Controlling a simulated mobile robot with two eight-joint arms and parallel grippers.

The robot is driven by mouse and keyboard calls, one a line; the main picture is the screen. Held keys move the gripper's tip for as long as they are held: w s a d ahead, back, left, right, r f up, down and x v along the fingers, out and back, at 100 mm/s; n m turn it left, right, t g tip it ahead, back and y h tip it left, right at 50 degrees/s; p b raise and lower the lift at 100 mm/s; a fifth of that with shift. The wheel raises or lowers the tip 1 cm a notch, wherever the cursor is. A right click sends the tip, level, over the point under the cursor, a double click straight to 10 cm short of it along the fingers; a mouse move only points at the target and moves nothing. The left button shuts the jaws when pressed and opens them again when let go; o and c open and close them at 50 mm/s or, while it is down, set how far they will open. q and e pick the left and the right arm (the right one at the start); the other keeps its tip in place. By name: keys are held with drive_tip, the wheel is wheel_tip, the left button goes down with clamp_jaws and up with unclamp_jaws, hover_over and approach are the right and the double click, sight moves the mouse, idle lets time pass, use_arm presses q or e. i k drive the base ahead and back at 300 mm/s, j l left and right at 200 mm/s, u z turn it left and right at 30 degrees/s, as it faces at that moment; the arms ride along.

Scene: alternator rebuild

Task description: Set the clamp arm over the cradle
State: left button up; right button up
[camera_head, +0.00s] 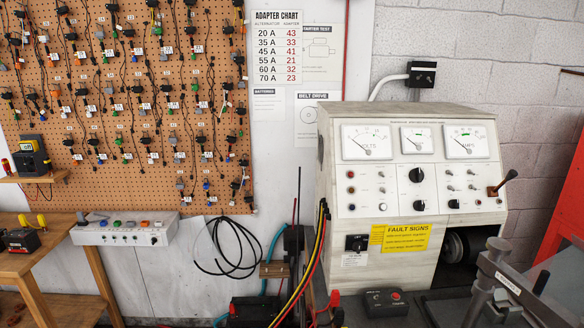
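A grey metal clamp-like assembly (508,283) stands at the bottom right, in front of the test bench. A tilted bar with a white label runs down to the right from its upper end, and a dark handle (541,282) sticks up beside it. I take this to be the clamp arm. Its lower part is cut off by the frame edge, and I cannot make out the cradle clearly. Neither of my grippers shows in the head view.
The white test bench (365,190) has meters, knobs and a lever (503,182). A dark opening (470,243) shows a round drum. Cables (307,265) hang left. A red frame (567,195) stands right.

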sight(532, 297)
drive_tip(key=z, duration=1.5)
